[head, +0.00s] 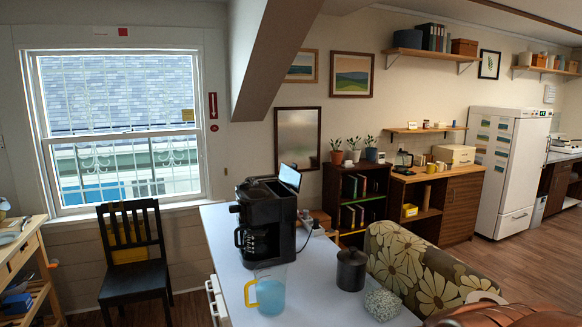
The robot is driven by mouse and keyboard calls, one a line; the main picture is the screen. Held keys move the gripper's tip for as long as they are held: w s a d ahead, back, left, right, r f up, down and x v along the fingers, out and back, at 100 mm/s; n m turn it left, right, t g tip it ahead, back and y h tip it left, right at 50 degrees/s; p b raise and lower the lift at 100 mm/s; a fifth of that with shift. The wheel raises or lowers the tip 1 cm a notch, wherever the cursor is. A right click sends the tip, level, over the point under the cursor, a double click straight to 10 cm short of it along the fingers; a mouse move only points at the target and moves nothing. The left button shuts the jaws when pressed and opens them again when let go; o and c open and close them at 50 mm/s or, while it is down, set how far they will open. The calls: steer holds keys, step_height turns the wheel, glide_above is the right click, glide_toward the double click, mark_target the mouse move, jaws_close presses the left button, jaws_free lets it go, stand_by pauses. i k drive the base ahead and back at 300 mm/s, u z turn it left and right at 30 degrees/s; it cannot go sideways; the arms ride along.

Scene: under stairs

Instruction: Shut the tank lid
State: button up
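A black coffee machine (266,218) stands on the white-topped counter (222,235), with a glass carafe (254,242) in its front. The tank lid (289,177) is a small bluish panel at the machine's top right. It stands raised and tilted, so the tank is open. The inside of the tank is hidden from this angle. My gripper is not in view.
A flowered armchair (425,262) is to the right. A black chair (133,255) stands left, with floor between.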

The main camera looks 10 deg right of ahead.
mark_target(292, 178)
steer(key=u, duration=0.3)
steer(key=k, duration=0.4)
steer(key=u, duration=1)
steer(key=k, duration=0.95)
steer(key=u, duration=0.6)
steer(key=i, duration=1.75)
steer(key=z, duration=0.25)
steer(key=i, duration=2)
steer(key=z, duration=0.7)
steer(key=i, duration=1.65)
steer(key=z, duration=1.75)
steer(key=i, duration=0.9)
steer(key=z, duration=0.95)
